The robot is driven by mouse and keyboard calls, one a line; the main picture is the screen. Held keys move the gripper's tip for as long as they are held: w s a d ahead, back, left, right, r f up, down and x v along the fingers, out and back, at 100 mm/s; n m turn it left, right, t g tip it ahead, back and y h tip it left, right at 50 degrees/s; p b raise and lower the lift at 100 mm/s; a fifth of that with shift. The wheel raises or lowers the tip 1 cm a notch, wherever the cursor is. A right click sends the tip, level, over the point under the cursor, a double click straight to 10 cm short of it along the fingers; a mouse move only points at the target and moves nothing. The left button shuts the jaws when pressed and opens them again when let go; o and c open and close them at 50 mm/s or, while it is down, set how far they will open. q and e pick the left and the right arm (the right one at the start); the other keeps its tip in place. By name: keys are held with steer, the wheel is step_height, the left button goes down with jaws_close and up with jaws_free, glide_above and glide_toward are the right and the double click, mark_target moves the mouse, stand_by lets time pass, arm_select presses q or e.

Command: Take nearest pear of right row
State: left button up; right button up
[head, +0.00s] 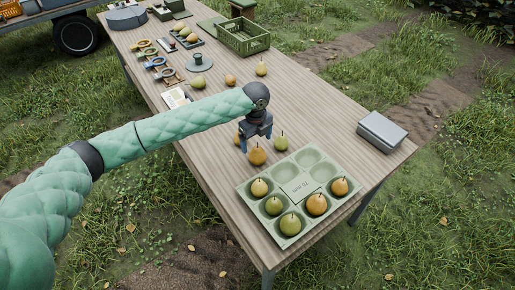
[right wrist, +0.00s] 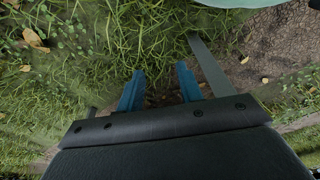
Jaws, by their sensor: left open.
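Loose pears stand on the wooden table in the head view. An orange-brown pear (head: 257,157) is just below my left gripper (head: 256,139), and a green pear (head: 281,144) is to its right. Another orange pear (head: 237,139) is partly hidden by a blue finger. My left gripper points down, open, with its fingers above and around the gap behind the orange-brown pear; I cannot tell its exact height. Farther back are an orange pear (head: 230,80), a yellow pear (head: 261,69) and a green pear (head: 198,83). My right gripper (right wrist: 160,86) is open and empty over grass and soil.
A pale green tray (head: 297,188) at the near end holds several pears, with empty hollows at its far side. A grey box (head: 382,131) lies at the right edge. A green crate (head: 243,37) and ring-shaped tools (head: 160,62) are farther back. Clear tabletop lies right of the pears.

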mark_target(257, 147)
arm_select(q)
steer(key=shift+s+d+f, duration=0.1)
steer(key=shift+s+f, duration=0.1)
steer(key=shift+f, duration=0.15)
steer(key=shift+s+f+p, duration=0.1)
steer(key=shift+f+p, duration=0.25)
steer(key=shift+p, duration=0.05)
steer(key=shift+f, duration=0.3)
steer(key=shift+d+f+p, duration=0.1)
steer(key=shift+f+p, duration=0.3)
steer(key=shift+f, duration=0.1)
step_height(257, 147, down, 3)
steer(key=shift+s+r+p, duration=0.1)
steer(key=shift+r+p, duration=0.05)
steer(key=shift+p, duration=0.8)
steer(key=shift+f, duration=0.95)
arm_select(e)
steer(key=s+d+f, duration=0.4)
steer(key=f, duration=0.3)
steer(key=shift+t, duration=0.3)
steer(key=shift+d+f, duration=0.1)
arm_select(q)
steer(key=c, duration=1.1)
steer(key=shift+c, duration=0.5)
arm_select(e)
steer(key=shift+d, duration=0.15)
